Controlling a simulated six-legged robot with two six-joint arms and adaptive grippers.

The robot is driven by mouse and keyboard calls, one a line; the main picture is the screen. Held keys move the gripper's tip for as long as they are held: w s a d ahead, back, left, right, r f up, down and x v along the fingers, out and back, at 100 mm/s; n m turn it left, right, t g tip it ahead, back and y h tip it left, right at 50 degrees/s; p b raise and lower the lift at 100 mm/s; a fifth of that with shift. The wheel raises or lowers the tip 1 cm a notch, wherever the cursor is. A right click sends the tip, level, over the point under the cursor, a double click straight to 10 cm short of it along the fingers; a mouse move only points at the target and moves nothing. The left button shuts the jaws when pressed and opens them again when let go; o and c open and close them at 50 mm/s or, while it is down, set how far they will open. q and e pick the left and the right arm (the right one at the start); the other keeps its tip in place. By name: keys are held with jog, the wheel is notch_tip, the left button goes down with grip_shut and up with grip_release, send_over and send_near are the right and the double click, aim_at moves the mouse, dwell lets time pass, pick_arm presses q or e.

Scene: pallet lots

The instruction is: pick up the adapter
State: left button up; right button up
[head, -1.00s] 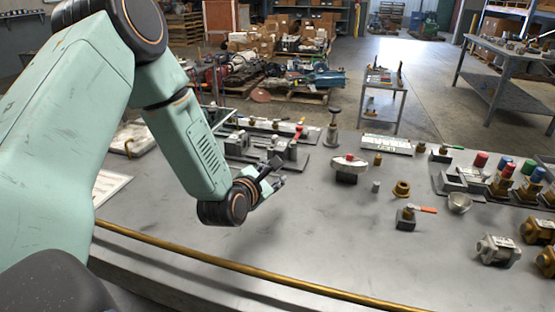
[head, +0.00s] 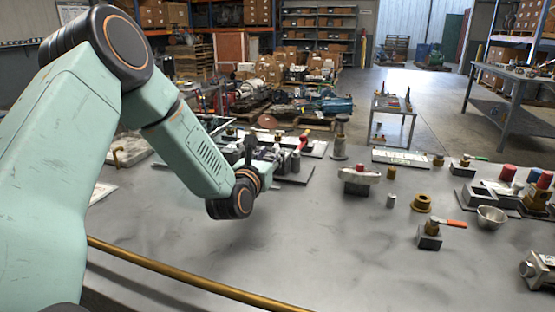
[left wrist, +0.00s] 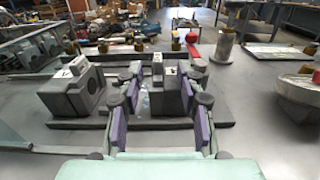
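I cannot tell for sure which piece is the adapter. A flanged brass fitting (head: 421,203) and a small grey cylinder (head: 391,200) stand on the grey table (head: 330,245), to the right of my left gripper. My left gripper (head: 270,160) is over the table in front of a grey fixture. In the left wrist view, its fingers (left wrist: 160,85) are spread apart, one on each side of a dark grey block with a white label (left wrist: 172,92). The block appears beyond or between them; contact cannot be told. My right gripper is not in view.
A red-topped pale part (head: 360,180), a valve with an orange handle (head: 430,236), a metal bowl (head: 491,217) and several colored-cap parts stand on the right. A brass-colored rail (head: 190,274) runs along the front. The middle front of the table is clear.

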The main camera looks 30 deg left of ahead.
aim_at(273, 151)
pick_arm(q)
jog(key=x, duration=0.3)
jog(key=shift+w+a+f+b, duration=0.15)
jog(key=shift+a+b, duration=0.15)
jog(key=shift+w+d, duration=0.1)
jog(key=shift+w, duration=0.75)
jog(key=shift+s+a, duration=0.15)
jog(key=shift+a, duration=0.1)
jog(key=shift+c, duration=0.5)
jog(key=shift+d, duration=0.2)
jog(key=shift+c, duration=1.4)
jog(key=shift+a, duration=0.15)
grip_shut()
